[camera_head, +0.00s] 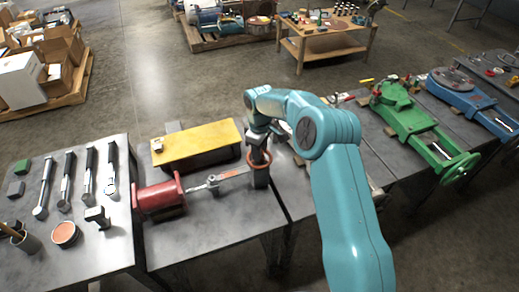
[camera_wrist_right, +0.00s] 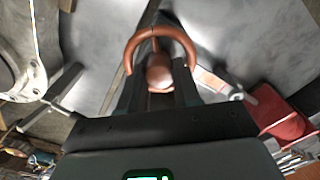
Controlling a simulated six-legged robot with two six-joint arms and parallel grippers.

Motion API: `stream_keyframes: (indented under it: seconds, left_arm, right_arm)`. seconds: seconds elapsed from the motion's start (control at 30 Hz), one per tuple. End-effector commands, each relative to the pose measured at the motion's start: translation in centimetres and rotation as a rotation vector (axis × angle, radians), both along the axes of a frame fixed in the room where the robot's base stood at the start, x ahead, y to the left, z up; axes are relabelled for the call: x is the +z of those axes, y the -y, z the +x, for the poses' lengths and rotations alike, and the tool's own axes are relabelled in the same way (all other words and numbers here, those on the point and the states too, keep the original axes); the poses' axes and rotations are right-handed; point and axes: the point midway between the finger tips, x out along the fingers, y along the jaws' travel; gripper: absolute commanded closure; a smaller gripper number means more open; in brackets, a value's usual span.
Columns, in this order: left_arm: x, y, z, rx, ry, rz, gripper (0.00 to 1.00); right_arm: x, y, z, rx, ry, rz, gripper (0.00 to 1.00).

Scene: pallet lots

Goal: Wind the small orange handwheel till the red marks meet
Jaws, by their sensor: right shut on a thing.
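The small orange handwheel (camera_head: 259,166) sits on top of a dark upright post (camera_head: 260,180) at the front right of the middle table. My right gripper (camera_head: 258,141) reaches down onto it from above. In the right wrist view the wheel's orange rim (camera_wrist_right: 190,46) curves beyond my fingers. My right gripper (camera_wrist_right: 158,88) is shut on the wheel's rounded orange hub (camera_wrist_right: 159,72), one dark finger on each side. My left gripper is not in view.
A red cylinder (camera_head: 158,196) with a metal rod end lies left of the post. A yellow-topped block (camera_head: 198,144) stands behind. A green vise-like machine (camera_head: 418,125) stands on the right. Bare tabletop lies in front of the red cylinder.

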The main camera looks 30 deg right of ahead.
Motion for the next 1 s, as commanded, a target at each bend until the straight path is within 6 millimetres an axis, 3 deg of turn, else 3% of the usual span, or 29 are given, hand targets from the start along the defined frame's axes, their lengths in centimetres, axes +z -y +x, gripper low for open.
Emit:
stream_keyframes:
  seconds: [1.0]
  left_arm:
    - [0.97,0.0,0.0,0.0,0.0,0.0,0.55]
  right_arm:
    - [0.33,0.07,0.23,0.964,0.008,-0.004,0.98]
